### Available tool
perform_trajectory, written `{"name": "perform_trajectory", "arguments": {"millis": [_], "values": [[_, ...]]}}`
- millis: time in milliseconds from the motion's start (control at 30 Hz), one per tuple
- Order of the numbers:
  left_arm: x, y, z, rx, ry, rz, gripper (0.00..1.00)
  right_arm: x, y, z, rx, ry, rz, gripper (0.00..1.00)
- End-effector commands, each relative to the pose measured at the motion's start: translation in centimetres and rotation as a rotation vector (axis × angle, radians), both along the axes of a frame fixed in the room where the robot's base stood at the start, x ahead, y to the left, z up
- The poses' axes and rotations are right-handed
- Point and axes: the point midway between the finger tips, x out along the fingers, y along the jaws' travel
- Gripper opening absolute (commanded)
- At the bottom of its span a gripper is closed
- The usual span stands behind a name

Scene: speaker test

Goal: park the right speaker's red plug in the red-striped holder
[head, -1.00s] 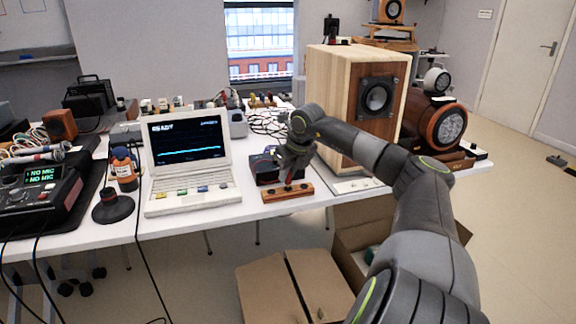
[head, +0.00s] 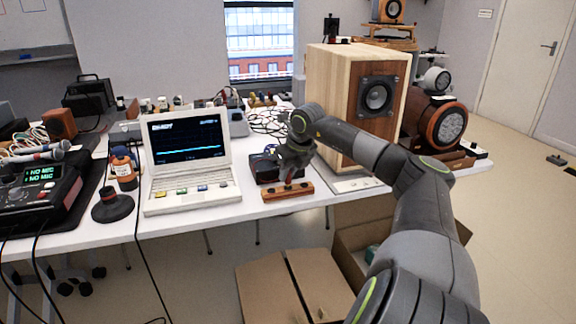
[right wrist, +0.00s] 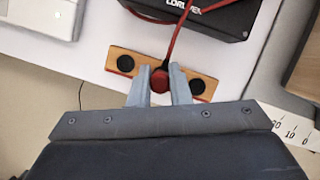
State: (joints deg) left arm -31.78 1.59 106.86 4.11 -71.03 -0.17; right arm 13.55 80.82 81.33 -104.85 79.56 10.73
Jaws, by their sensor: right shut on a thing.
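The wooden holder (head: 276,193) lies on the table's front edge, right of the laptop-like device. In the right wrist view the holder (right wrist: 199,84) shows dark round holes, one on each side of the gripper, with red marks near them. The red plug (right wrist: 159,80) is between the fingertips of my right gripper (right wrist: 159,88), which is shut on it. The plug is over the middle of the holder; I cannot tell how deep it sits. A red cable (right wrist: 178,38) runs from it. The right speaker (head: 357,110) is a wooden box behind my arm. My left gripper is not in view.
A black box (head: 264,168) stands just behind the holder; it also shows in the right wrist view (right wrist: 222,22). The laptop-like device (head: 190,163) is at left. Open cardboard boxes (head: 267,290) stand on the floor below the table edge.

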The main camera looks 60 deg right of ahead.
Motion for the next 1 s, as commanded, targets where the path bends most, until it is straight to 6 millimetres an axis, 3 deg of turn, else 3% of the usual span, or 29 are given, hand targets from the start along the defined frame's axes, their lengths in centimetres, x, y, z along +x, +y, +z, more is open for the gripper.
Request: {"name": "perform_trajectory", "arguments": {"millis": [800, 833, 1000], "values": [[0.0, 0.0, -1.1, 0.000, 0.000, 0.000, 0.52, 0.0, 0.0, -1.6, 0.001, 0.001, 0.000, 0.00], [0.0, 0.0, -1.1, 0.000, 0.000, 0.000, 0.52, 0.0, 0.0, -1.6, 0.000, 0.001, 0.000, 0.19], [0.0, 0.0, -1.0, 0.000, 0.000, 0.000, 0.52, 0.0, 0.0, -1.5, 0.000, 0.001, 0.000, 0.42]]}}
